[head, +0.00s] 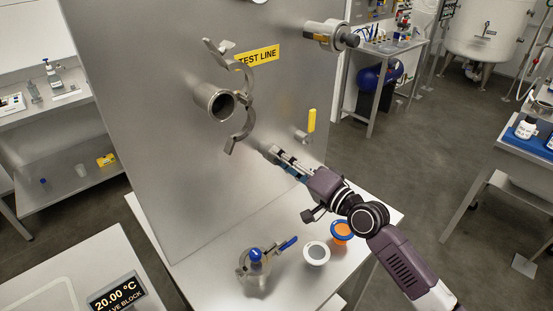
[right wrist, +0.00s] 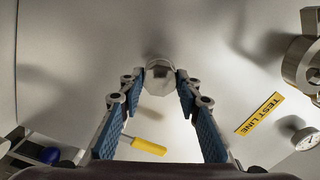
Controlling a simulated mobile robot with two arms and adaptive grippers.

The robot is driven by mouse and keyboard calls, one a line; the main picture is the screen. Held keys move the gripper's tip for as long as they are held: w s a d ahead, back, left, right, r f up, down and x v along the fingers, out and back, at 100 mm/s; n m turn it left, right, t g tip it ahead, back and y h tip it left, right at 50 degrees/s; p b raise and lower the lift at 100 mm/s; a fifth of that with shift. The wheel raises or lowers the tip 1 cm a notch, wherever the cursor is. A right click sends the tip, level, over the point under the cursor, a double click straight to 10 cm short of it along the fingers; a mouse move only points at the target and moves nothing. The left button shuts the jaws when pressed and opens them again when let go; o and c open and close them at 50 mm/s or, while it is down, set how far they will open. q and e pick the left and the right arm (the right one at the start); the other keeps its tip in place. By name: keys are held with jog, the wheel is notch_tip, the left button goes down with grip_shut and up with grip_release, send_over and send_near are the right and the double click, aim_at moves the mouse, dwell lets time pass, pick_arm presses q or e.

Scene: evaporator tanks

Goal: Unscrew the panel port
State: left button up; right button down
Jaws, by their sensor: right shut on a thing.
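The panel port shows in the right wrist view as a faceted, pale metal cap (right wrist: 160,72) standing out from the grey steel panel (right wrist: 80,60). My right gripper (right wrist: 160,84) is shut on it, with one blue-padded finger at each side of the cap. In the head view my right gripper (head: 275,153) reaches in from the lower right to the panel (head: 150,130), below the yellow valve handle (head: 312,120). There the fingers largely hide the port. My left gripper is not in view.
An open pipe stub (head: 219,103) with an opened clamp (head: 247,115) sticks out up and left of my gripper. Another fitting (head: 330,35) juts out at the upper right.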

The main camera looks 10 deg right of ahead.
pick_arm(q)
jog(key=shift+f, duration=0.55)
pick_arm(e)
jog(key=shift+n, duration=1.2)
pick_arm(q)
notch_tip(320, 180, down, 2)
jog(key=shift+b, duration=1.2)
pick_arm(e)
jog(key=n, duration=0.5)
pick_arm(q)
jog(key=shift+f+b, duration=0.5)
jog(key=shift+b, duration=0.05)
pick_arm(e)
jog(key=shift+n, duration=2.6)
